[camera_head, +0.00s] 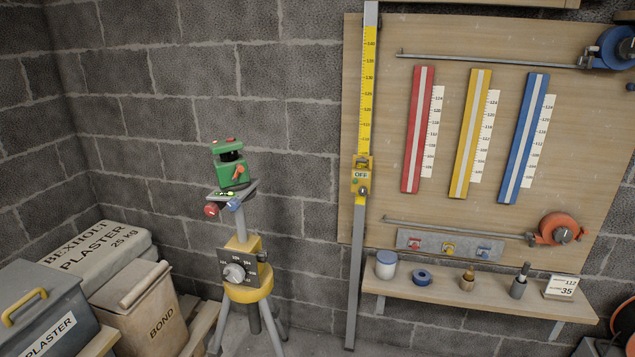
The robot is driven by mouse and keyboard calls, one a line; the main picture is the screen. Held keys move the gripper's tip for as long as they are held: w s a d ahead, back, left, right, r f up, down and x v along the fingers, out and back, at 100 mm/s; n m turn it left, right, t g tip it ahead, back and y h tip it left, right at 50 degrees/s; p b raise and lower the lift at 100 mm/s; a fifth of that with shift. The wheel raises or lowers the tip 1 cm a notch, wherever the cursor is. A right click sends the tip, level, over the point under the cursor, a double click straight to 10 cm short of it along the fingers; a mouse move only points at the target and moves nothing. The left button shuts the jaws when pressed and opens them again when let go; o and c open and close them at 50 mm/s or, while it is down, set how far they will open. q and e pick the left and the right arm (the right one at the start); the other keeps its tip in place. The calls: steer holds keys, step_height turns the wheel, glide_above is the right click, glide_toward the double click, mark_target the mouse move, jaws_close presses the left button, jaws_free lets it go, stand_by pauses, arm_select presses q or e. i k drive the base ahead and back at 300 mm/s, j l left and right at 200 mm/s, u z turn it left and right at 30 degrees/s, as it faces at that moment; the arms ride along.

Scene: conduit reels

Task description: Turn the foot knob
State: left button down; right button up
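A tripod (240,228) stands on the floor left of the middle and carries a green laser level (231,173). Low on the tripod, a yellow block has a dark dial plate with pale markings and a round grey knob (235,272). The markings are too small to read surely. Under the laser level are a red knob (211,210) and a blue knob (234,205). I cannot tell which knob is the foot knob. Neither of my grippers is in view, and nothing is seen touching the tripod.
A tall staff (365,90) with a yellow "OFF" box (361,177) stands right of the tripod. A wooden board (420,40) holds red, yellow and blue strips. A shelf (450,302) juts out below. Plaster bags (95,252) and boxes crowd the left.

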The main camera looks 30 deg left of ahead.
mark_target(212, 209)
steer(key=u, duration=1.3)
